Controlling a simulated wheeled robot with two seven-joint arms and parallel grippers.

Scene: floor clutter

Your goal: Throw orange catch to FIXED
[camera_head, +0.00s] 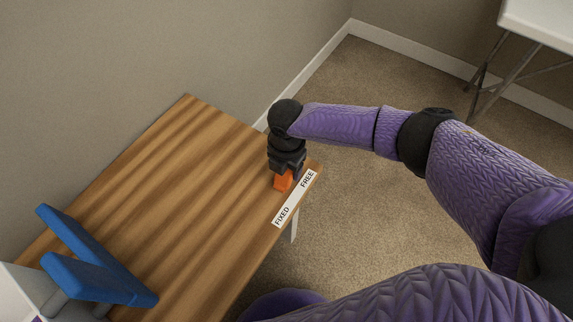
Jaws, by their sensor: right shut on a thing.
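The orange catch (283,181) is a small orange block near the right edge of the wooden table. My right gripper (284,174) points down and is shut on the orange catch; its fingers hide the upper part. A white label strip (294,199) lies along the table edge beside it. The word FIXED (283,214) is at the strip's lower left end and FREE is at its upper right end. The catch is nearer the FREE half than the bottom end of FIXED. My left gripper is not in view.
The wooden table (150,190) is mostly bare. A blue two-plate object (95,265) on a grey-white body stands at the lower left. A wall is behind the table. A white table (540,22) with metal legs stands at the upper right on carpet.

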